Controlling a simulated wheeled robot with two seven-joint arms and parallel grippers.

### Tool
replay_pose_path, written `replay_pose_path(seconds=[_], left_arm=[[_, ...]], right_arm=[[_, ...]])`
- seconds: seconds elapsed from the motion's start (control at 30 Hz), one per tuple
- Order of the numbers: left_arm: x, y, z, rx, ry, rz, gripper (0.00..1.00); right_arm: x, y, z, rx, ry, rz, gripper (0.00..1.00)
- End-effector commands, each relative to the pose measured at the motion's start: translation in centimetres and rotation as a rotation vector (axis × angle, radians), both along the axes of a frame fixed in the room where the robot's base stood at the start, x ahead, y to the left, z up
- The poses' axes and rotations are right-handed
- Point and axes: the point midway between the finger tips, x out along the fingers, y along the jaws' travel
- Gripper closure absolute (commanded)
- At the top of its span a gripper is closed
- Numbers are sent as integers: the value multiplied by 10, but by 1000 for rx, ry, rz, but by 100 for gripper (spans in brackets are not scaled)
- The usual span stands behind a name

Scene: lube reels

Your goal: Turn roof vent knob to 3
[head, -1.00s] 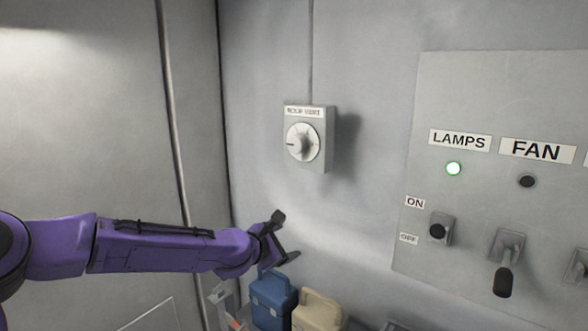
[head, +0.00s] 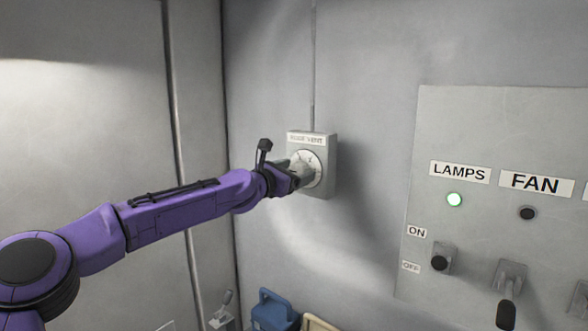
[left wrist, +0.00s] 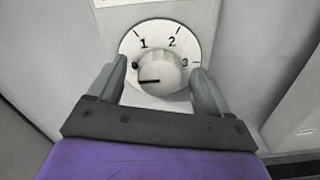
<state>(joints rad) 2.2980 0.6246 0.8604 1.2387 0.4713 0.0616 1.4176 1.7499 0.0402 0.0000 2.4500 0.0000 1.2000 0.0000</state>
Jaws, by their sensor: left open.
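The roof vent box (head: 326,168) is on the grey wall, with a label above its round white dial. In the left wrist view the dial (left wrist: 178,40) carries the marks 1, 2 and 3, with a dark mark left of the knob. The pale knob (left wrist: 160,72) has a black line pointing left, near that dark mark. My left gripper (head: 294,173) is open in front of the dial, one finger on each side of the knob. I cannot tell whether the fingers touch it. In the head view the gripper hides part of the dial. My right gripper is not in view.
A blue container (head: 272,312) and a cream one (head: 318,322) stand below the box. The wall between box and panel is clear.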

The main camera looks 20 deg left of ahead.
Motion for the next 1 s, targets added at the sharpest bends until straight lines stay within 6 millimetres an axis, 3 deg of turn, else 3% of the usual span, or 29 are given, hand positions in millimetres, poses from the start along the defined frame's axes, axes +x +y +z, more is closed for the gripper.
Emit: replay_pose_path(seconds=[0.2,0.37,0.4,0.73,1.0], left_arm=[[0,0,0,0,0,0,21],[0,0,-1,1,0,0,73],[0,0,-1,1,0,0,77],[0,0,-1,39,-13,1,77],[0,-1,-2,197,-70,0,77]], right_arm=[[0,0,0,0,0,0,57],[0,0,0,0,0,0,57],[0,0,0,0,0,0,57],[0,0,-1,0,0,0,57],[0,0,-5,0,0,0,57]])
